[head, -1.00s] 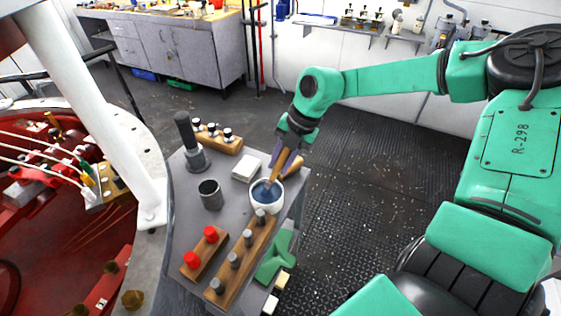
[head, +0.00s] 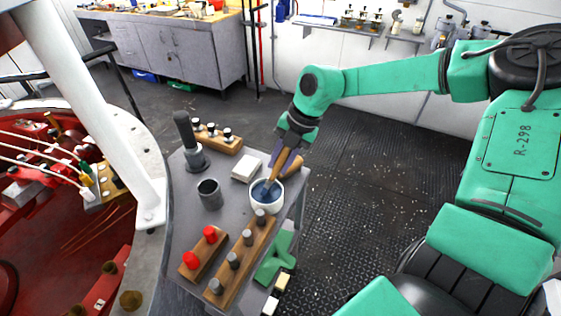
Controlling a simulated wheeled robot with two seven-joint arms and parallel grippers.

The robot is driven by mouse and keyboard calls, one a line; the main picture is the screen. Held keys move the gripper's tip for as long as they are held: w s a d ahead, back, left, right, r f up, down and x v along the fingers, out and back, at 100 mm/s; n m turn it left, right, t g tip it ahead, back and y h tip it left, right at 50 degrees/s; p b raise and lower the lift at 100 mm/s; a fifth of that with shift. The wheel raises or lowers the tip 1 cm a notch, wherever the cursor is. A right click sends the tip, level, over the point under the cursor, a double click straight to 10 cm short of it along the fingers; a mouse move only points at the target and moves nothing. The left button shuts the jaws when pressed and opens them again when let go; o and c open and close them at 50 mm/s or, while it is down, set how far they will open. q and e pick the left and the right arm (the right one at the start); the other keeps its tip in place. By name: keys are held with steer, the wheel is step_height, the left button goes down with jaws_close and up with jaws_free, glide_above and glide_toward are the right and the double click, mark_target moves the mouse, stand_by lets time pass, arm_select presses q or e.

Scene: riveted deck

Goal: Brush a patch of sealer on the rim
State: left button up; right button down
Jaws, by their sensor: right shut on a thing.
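My right gripper (head: 285,156) points down over the grey stand and is shut on the wooden handle of a brush (head: 275,172). The brush's lower end is inside a white pot (head: 266,208) of dark blue sealer (head: 262,193); its bristles are hidden. A second brown handle-like piece (head: 293,165) shows just right of the brush; I cannot tell whether it is separate. The pale metal rim (head: 149,160) curves around the red opening at the left, well apart from the gripper. I see no sealer patch on it. My left gripper is out of view.
The grey stand (head: 180,228) carries a dark cup (head: 209,195), a white block (head: 246,168), wooden racks with pegs (head: 238,262), a red-capped rack (head: 203,254) and a tall dark tool (head: 187,135). A white post (head: 100,110) rises beside the rim.

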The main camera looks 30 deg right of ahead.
stand_by(0.4)
steer(key=shift+r+p, duration=2.05)
steer(key=shift+r, duration=1.45)
step_height(320, 180, down, 7)
steer(key=b, duration=0.4)
steer(key=shift+f, duration=0.2)
steer(key=shift+r, duration=0.2)
